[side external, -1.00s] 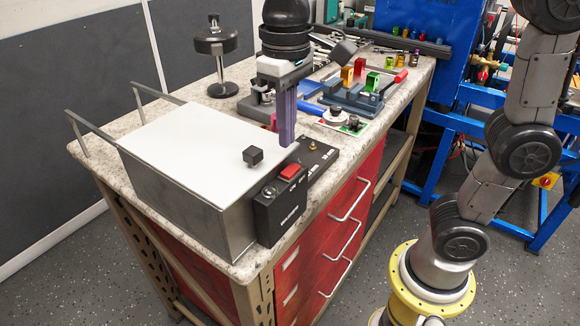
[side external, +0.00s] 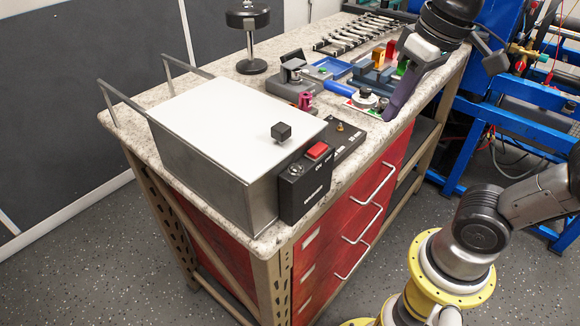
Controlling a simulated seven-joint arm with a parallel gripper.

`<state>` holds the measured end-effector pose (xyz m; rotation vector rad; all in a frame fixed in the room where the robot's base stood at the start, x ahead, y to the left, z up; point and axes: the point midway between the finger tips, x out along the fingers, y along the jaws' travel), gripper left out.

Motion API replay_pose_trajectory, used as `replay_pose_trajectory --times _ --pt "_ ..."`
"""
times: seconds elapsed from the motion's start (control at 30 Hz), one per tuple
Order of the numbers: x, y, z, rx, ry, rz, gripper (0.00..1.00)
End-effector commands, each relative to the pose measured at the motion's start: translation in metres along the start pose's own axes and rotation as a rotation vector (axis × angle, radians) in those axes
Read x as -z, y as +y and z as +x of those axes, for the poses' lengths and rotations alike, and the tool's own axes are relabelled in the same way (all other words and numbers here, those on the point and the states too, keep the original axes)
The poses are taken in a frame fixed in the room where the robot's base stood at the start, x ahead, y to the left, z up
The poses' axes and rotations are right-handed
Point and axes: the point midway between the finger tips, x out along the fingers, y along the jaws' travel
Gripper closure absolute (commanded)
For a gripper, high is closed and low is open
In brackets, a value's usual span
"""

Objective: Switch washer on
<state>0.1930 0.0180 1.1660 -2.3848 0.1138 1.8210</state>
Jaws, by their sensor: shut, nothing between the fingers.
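The washer (side external: 215,198) is a grey metal box with a white lid and a small black knob (side external: 281,131), at the near left end of the bench. A black control box (side external: 303,190) is on its right front side, with a red switch (side external: 318,150) on top. I cannot tell whether the switch is on or off. My gripper (side external: 389,116) is shut and empty. It is tilted, with its fingertips low over the bench's right edge beside a small dial panel, to the right of the washer and apart from the red switch.
A black panel with small knobs (side external: 345,138) lies beside the control box. A vise with coloured blocks (side external: 378,68), a blue tray (side external: 318,73) and a black round stand (side external: 248,20) are farther back. Red drawers (side external: 350,225) with protruding handles are below the bench top.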

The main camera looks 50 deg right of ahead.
Motion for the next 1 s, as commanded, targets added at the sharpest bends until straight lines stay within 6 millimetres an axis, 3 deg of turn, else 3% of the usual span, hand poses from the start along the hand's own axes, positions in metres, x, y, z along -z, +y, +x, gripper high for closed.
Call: replay_pose_trajectory --times 0.1,0.2,0.4,0.73,0.87,1.0 --pt "-0.029 0.018 0.021 0.0 0.092 -0.012 1.0" --pt "-0.044 0.025 0.04 -0.003 0.15 -0.045 1.0" --pt "-0.05 0.028 0.066 -0.006 0.204 -0.135 1.0" --pt "-0.044 0.026 0.063 -0.007 0.226 -0.159 1.0" --pt "-0.051 0.027 0.064 -0.007 0.196 -0.139 1.0" --pt "-0.05 0.027 0.043 -0.008 0.15 -0.089 1.0"
